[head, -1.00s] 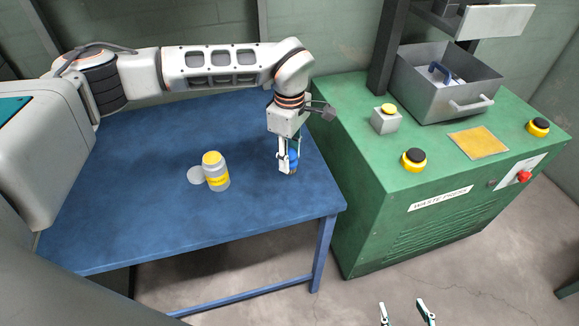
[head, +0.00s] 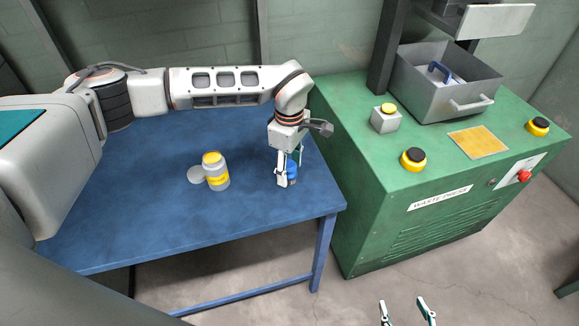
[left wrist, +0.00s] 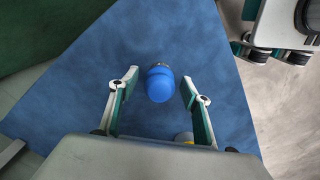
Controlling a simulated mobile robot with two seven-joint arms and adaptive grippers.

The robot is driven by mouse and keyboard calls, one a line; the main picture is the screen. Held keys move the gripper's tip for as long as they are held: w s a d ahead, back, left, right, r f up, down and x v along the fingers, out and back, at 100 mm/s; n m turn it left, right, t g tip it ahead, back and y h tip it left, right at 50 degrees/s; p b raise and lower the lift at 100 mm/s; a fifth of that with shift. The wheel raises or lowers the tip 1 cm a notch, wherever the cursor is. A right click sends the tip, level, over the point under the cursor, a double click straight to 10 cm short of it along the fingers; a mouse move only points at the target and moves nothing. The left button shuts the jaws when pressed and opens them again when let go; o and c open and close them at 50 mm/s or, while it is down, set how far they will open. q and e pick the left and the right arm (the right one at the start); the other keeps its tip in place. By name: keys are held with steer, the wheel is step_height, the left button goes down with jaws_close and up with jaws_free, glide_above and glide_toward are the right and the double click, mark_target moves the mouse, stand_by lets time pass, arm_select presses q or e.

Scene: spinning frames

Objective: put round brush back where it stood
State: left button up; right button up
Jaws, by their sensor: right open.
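The round brush (head: 291,171), with a blue rounded top, stands near the right edge of the blue table. It also shows from above in the left wrist view (left wrist: 160,84). My left gripper (head: 289,180) is open around it, with a finger on each side; in the left wrist view a gap shows between each fingertip and the blue top. The brush's lower end is mostly hidden. My right gripper (head: 408,306) is open and empty at the bottom of the head view, over the floor in front of the press.
The green waste press (head: 420,235) stands right of the table, carrying a grey metal bin (head: 440,100). The table's front is clear.

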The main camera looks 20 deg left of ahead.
mark_target(289, 164)
arm_select(q)
step_height(289, 164, up, 11)
steer(key=shift+r, duration=0.65)
stand_by(0.5)
